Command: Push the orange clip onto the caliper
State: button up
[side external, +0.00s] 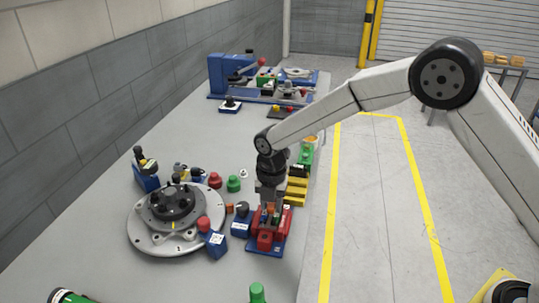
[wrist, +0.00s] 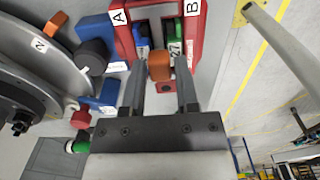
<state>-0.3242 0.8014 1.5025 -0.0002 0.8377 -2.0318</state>
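The orange clip (wrist: 159,67) sits between my gripper's fingertips in the wrist view, and both tips appear to press on its sides. My gripper (side external: 271,203) points down over a red body on a blue base, which I take for the caliper (side external: 266,242). In the wrist view the red caliper (wrist: 124,42) has arms labelled A and B on either side of the clip. Blue and green pieces show between the arms. The clip is at the near part of the opening; I cannot tell whether it touches the caliper. The fingers partly hide the contact.
A round grey disc fixture (side external: 145,238) stands left of the caliper, with blue blocks (side external: 241,227) between. Another orange piece (wrist: 56,22) shows at the disc's edge. Yellow blocks (side external: 297,184) and a green part (side external: 305,155) lie behind. The table's right edge is close.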

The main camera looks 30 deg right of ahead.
jog(key=shift+r, duration=0.25)
jog(key=shift+r, duration=1.3)
jog(key=o, duration=0.6)
jog(key=shift+c, duration=0.2)
jog(key=shift+r, duration=0.1)
jog(key=shift+r, duration=2.15)
